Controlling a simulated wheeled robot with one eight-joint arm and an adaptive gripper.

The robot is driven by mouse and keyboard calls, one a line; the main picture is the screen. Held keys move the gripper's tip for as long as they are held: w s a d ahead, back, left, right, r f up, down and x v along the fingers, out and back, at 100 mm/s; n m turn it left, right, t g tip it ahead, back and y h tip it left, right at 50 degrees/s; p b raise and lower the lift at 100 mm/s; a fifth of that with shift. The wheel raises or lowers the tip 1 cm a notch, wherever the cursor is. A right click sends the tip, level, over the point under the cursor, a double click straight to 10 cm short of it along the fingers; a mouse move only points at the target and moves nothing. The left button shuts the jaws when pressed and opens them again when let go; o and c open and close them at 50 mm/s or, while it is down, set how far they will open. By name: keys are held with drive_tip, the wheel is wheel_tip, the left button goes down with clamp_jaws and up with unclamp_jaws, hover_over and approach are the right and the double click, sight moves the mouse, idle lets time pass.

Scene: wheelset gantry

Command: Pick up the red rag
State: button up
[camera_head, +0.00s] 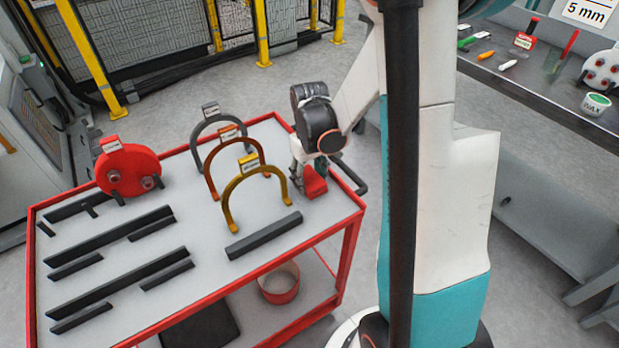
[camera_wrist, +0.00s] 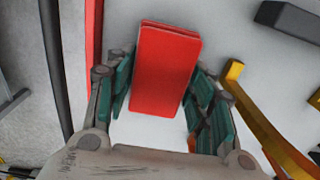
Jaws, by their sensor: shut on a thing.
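The red rag (camera_head: 314,183) is a folded red block near the right end of the red cart's top. In the wrist view the rag (camera_wrist: 165,70) sits between the two green-padded fingers of my gripper (camera_wrist: 160,95). The fingers are shut on its sides. In the head view my gripper (camera_head: 307,165) reaches down over the rag, and the wrist hides part of both. I cannot tell whether the rag touches the cart top.
The red cart (camera_head: 100,258) has a yellow arch gauge (camera_head: 232,198) close left of my gripper, with orange and grey arches behind. A workbench (camera_head: 545,85) with small items stands at right.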

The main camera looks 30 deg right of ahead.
sight(310, 176)
wheel_tip(310, 176, up, 20)
drive_tip(key=p, duration=0.6)
drive_tip(key=shift+f+p, duration=0.15)
drive_tip(key=shift+p, duration=0.15)
drive_tip(key=o, duration=0.5)
drive_tip(key=shift+c, duration=0.2)
drive_tip(key=c, duration=0.4)
drive_tip(key=shift+o, duration=0.2)
